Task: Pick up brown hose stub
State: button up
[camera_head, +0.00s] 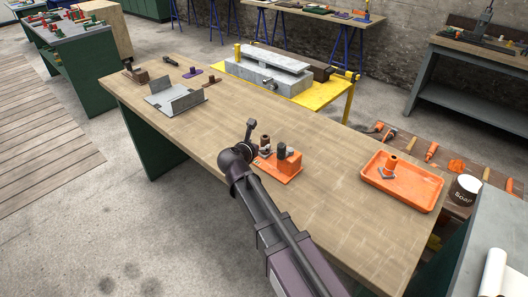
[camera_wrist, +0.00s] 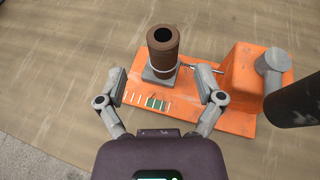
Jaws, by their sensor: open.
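The brown hose stub (camera_wrist: 162,50) stands upright on a small grey square base on an orange plate (camera_wrist: 197,95) in the wrist view. A pale band rings its lower end and its top shows a dark hole. In the head view the stub (camera_head: 265,141) is partly behind my arm on the orange plate (camera_head: 284,172). My gripper (camera_wrist: 163,85) is open in the wrist view. Its fingers are spread to the left and right on the near side of the stub, apart from it. In the head view my gripper is mostly hidden by my own wrist.
An orange block (camera_wrist: 250,80) with a grey cylinder rises from the plate right of the stub. An orange tray (camera_head: 402,184) holds an orange piece and a grey part at the right. A grey bracket (camera_head: 175,102) lies at the far left. The bench (camera_head: 225,120) between is mostly clear.

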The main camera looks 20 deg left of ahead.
aim_at(263, 142)
jog(key=shift+w, duration=0.15)
jog(key=shift+b+x, duration=1.1)
jog(key=shift+x, duration=1.5)
jog(key=shift+d+f, duration=0.1)
jog(key=shift+d, duration=0.1)
grip_shut()
